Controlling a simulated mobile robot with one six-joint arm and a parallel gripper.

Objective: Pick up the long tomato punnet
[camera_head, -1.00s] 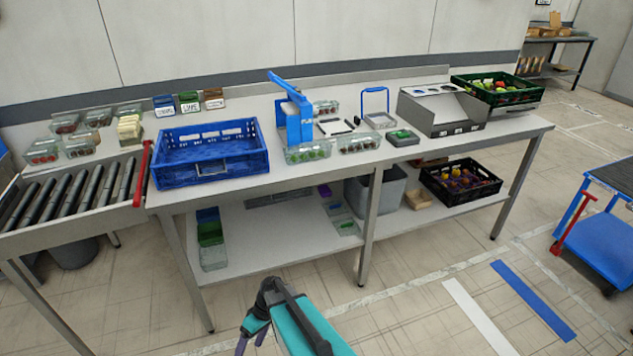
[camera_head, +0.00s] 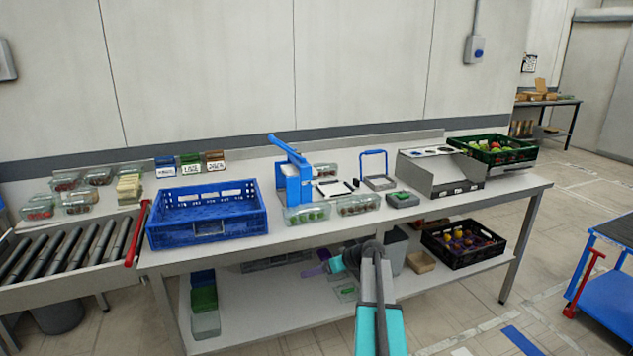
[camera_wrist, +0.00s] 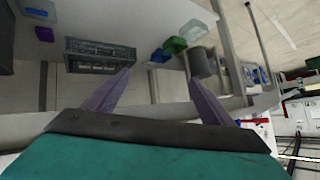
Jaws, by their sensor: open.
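Several clear punnets with red contents stand at the left end of the bench, one of them at the front left (camera_head: 38,209). Two more clear punnets stand at the bench's front edge beside the blue upright device: one with green and red contents (camera_head: 307,213) and one with darker red contents (camera_head: 358,204). I cannot tell which is the long tomato punnet. My gripper (camera_head: 336,262) is in front of the bench, below the top's front edge and apart from the punnets. In the wrist view its two fingers (camera_wrist: 158,76) are spread with nothing between them.
An empty blue crate (camera_head: 207,228) stands on the bench, right of the roller conveyor (camera_head: 65,248) and its red lever (camera_head: 138,232). A green crate (camera_head: 495,152) holds produce at the right.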

